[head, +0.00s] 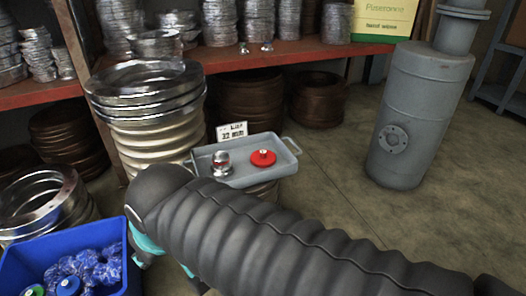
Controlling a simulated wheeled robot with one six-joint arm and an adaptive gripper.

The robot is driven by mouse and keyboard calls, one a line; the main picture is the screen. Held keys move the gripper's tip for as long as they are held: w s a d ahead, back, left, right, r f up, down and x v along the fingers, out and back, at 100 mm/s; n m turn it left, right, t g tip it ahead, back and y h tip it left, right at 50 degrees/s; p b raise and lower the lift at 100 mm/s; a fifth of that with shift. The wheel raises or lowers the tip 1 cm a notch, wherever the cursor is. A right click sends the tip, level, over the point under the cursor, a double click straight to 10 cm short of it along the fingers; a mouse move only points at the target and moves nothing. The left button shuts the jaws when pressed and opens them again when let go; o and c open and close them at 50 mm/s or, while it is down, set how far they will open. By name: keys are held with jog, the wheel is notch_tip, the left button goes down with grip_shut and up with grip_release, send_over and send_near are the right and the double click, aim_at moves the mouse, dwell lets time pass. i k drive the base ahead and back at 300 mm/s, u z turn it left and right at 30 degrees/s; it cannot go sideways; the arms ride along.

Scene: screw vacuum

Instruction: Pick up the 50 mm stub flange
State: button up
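I cannot tell which piece is the 50 mm stub flange; no 50 mm label is readable. A small shiny metal piece with a red band (221,163) stands in the left part of a grey tray (285,167). A red disc with a pale centre (263,157) lies in the tray to its right. My arm, in a black ribbed sleeve, crosses the foreground from the lower right and ends left of and in front of the tray. Teal parts of my arm show below that end. My gripper's fingers cannot be made out.
A stack of large metal rings (146,85) stands just left of the tray. A blue bin (25,265) with blue-wrapped parts is at lower left. A red shelf (240,56) runs behind. A grey cylindrical vessel (415,115) stands at right, with clear floor before it.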

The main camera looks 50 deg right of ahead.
aim_at(222, 167)
jog(key=z, duration=0.05)
jog(key=k, duration=0.5)
jog(key=z, duration=0.6)
jog(key=i, duration=0.3)
jog(key=u, duration=3.1)
jog(key=k, duration=0.6)
jog(key=z, duration=1.8)
